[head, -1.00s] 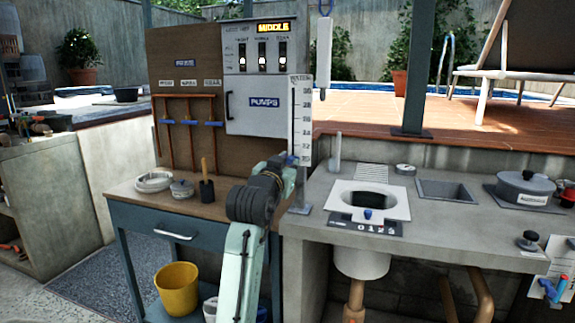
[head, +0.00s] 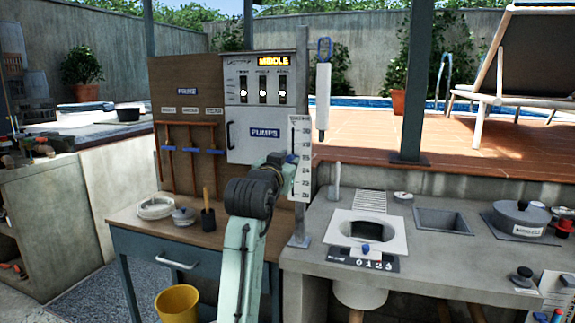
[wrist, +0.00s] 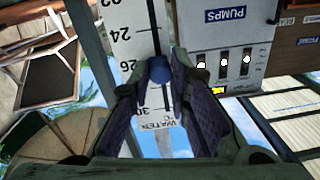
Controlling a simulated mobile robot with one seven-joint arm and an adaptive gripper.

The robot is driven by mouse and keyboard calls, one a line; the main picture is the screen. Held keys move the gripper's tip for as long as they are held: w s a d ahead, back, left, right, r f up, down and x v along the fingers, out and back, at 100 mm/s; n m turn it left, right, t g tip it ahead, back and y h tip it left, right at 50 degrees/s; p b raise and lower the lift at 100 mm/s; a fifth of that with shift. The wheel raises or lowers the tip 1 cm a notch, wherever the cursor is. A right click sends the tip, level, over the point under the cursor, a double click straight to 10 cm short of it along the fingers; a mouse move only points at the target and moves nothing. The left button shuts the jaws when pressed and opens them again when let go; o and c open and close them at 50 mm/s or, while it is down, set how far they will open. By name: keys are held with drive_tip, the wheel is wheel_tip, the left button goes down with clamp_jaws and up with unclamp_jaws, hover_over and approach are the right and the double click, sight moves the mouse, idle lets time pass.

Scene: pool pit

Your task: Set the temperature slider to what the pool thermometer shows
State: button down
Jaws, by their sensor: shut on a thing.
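The temperature scale (head: 300,185) is a white upright strip with black numbers on a post. In the wrist view the scale (wrist: 122,50) appears upside down, with 22, 24 and 30 legible and "WATER °C" at one end.
Behind my gripper stands the grey pumps cabinet (head: 265,105) with a "MIDDLE" display. A pegboard with copper pipes (head: 190,140) is to its left.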

drive_tip(key=c, duration=1.5)
unclamp_jaws()
drive_tip(key=shift+s, duration=0.1)
drive_tip(key=v, duration=1.2)
